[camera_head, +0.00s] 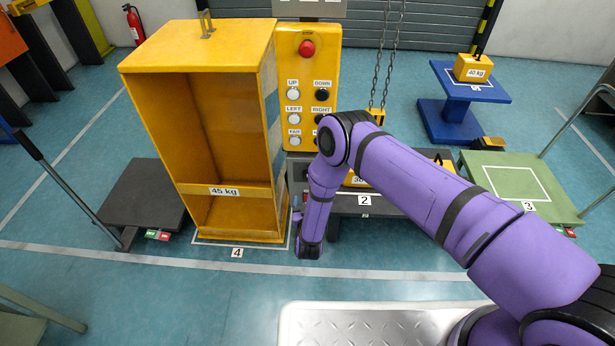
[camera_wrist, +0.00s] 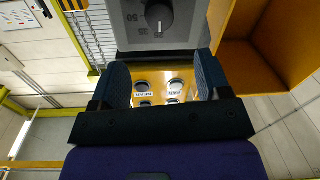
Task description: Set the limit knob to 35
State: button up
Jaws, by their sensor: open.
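The limit knob (camera_wrist: 159,15) shows at the top edge of the wrist view. It is round and black with a pale pointer line, on a grey dial plate (camera_wrist: 192,36). In the head view my arm hides the knob, and I cannot make out the fingers.
A yellow control panel (camera_head: 290,72) with a red button and several labelled buttons stands behind my arm. A tall yellow 45 kg box (camera_head: 222,190) stands close to its left. Chains (camera_head: 388,60) hang to its right. A blue stand (camera_head: 450,118) and green platform (camera_head: 515,185) are farther right.

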jog(key=w, duration=1)
jog(key=shift+w+f, duration=0.2)
jog(key=shift+w, duration=0.05)
jog(key=shift+a, duration=0.1)
jog(key=shift+c, duration=0.4)
jog(key=c, duration=0.8)
jog(key=shift+c, duration=0.2)
jog(key=shift+m, duration=3.9)
